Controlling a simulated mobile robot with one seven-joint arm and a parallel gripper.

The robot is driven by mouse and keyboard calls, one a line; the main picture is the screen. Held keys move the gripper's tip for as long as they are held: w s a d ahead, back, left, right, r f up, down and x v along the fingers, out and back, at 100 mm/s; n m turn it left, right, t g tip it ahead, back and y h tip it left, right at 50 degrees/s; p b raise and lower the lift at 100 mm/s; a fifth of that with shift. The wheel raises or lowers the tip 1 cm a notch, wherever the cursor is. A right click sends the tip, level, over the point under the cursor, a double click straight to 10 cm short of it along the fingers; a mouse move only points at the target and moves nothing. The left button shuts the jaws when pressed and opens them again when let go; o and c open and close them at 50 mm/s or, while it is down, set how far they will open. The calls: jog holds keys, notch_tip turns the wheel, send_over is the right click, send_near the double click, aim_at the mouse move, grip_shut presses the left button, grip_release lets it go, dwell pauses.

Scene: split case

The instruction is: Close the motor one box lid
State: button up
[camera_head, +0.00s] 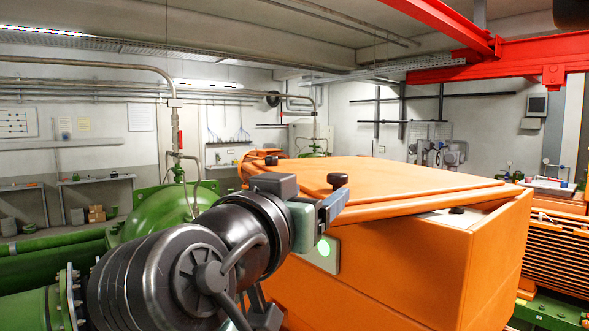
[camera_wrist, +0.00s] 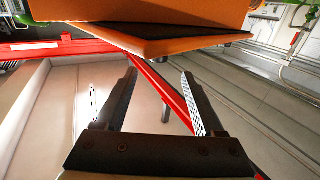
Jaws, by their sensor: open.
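The motor one box (camera_head: 400,275) is a large orange housing in the middle of the head view, with a round green light on its left face. Its orange lid (camera_head: 400,187) lies over most of the top and looks askew or slightly raised. A pale strip and a black knob show at the front right, beside the lid's edge. My gripper (camera_head: 338,202) is at the box's left side, close to the lid's near edge; contact cannot be told. In the wrist view my gripper (camera_wrist: 160,85) is open with nothing between the fingers, and an orange panel edge (camera_wrist: 150,40) lies beyond the fingertips.
Green pipework (camera_head: 155,220) stands left of the box. A red overhead beam (camera_head: 500,67) crosses the upper right. An orange finned unit (camera_head: 555,250) sits right of the box. Shelves and wall tools are far behind. The space above the lid is clear.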

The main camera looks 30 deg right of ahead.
aim_at(335, 180)
jog(key=p+x, duration=0.3)
jog(key=x, duration=0.2)
jog(key=p+x, duration=0.2)
jog(key=x, duration=0.3)
jog(key=shift+s+d+r+p, duration=0.1)
jog(key=shift+r+p, duration=0.1)
jog(key=shift+p, duration=0.2)
jog(key=shift+d+f, duration=0.1)
jog(key=shift+d, duration=0.15)
jog(key=shift+c, duration=0.2)
grip_shut()
dwell(0.4)
